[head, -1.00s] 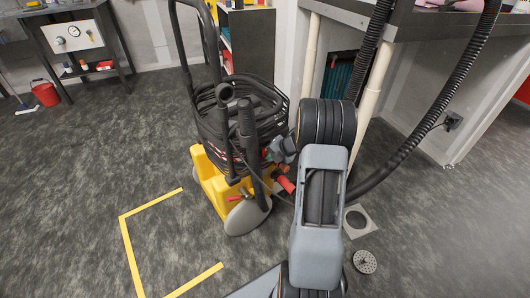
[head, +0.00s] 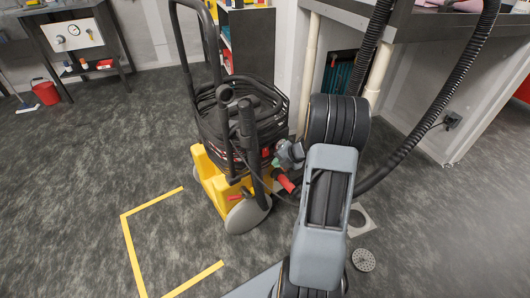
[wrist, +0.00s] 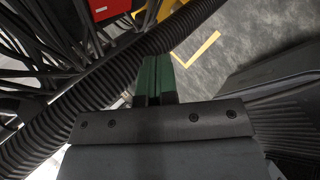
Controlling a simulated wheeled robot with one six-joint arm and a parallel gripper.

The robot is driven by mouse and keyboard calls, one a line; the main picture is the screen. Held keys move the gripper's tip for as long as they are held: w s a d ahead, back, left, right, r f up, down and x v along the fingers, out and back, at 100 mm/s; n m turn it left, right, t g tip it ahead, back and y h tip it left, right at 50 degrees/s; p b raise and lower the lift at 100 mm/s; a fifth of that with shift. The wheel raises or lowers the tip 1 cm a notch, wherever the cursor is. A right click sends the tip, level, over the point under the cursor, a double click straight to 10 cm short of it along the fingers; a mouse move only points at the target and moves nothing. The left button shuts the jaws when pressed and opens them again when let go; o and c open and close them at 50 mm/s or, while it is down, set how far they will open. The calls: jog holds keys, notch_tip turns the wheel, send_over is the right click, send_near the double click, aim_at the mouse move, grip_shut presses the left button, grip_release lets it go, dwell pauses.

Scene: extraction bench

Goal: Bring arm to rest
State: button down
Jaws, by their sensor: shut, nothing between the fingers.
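My arm reaches up from the bottom of the head view, bent beside the yellow-based cart. In the wrist view my gripper (wrist: 155,82) has its two green fingers together with nothing between them. A black corrugated hose (wrist: 100,95) runs close behind the fingers there. I cannot tell if it touches them. In the head view the fingertips are largely hidden behind my arm near the cart's right side.
The cart (head: 215,180) carries coiled black hose (head: 240,115). A thick black hose (head: 432,120) hangs from the bench (head: 430,20) at right. A floor drain (head: 358,220) and round grate (head: 364,260) lie nearby. Yellow tape (head: 130,250) marks open floor at left.

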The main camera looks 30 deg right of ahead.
dwell(0.3)
jog(key=w+a+r+m+t+h+p, duration=0.15)
jog(key=r+m+h+p, duration=0.4)
jog(key=r, duration=1.05)
jog(key=w+a+r+m+t+h+p, duration=0.1)
jog(key=a+r+m+t+h+p, duration=0.15)
jog(key=r+m+p, duration=0.8)
jog(key=s+a+r+m+g+y+p, duration=0.3)
jog(key=s+a+r+m+g+p, duration=0.4)
jog(key=s+a+r+p, duration=0.8)
jog(key=s+a+r+m, duration=0.2)
jog(key=s+r, duration=0.2)
jog(key=r, duration=0.1)
jog(key=shift+s+r+y, duration=0.15)
jog(key=shift+s+y, duration=0.15)
jog(key=shift+s, duration=0.05)
jog(key=shift+d, duration=0.2)
